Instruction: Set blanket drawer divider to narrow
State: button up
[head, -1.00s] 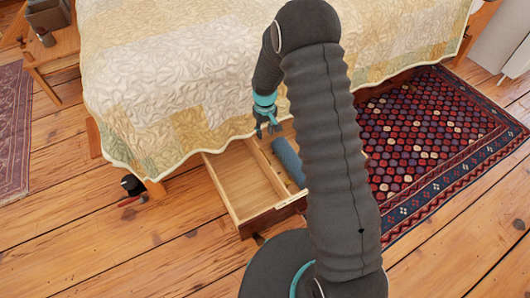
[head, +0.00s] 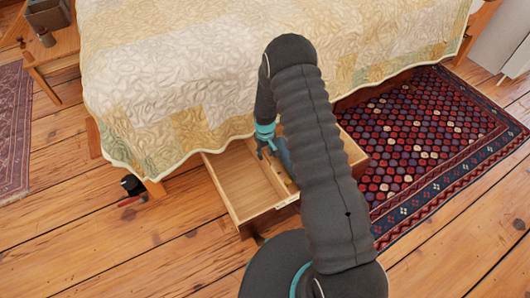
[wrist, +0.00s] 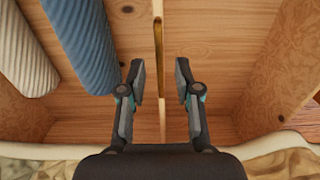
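The open wooden drawer (head: 262,218) sticks out from under the bed. Its thin upright divider (wrist: 158,22) runs lengthwise between compartments. My gripper (wrist: 160,82) is open, with one finger on each side of the divider; a small gap shows beside each fingertip in the wrist view. In the head view my gripper (head: 266,151) is low over the drawer, and my arm hides part of the drawer. A rolled blue blanket (wrist: 84,45) lies left of the divider in the wrist view, close to the left finger. A cream roll (wrist: 24,50) lies beyond it.
The compartment right of the divider in the wrist view is empty. The bed quilt (head: 190,75) hangs over the drawer's back. A patterned rug (head: 430,150) lies at right. A small dark object (head: 131,186) stands by the bed leg.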

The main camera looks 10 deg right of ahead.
grip_shut()
jog(key=d, duration=0.1)
jog(key=w+d+b, duration=0.1)
jog(key=d, duration=0.1)
jog(key=w+d+b, duration=0.1)
jog(key=shift+d, duration=0.4)
grip_release()
jog(key=shift+d, duration=0.25)
jog(key=shift+a, duration=0.1)
jog(key=shift+a, duration=0.1)
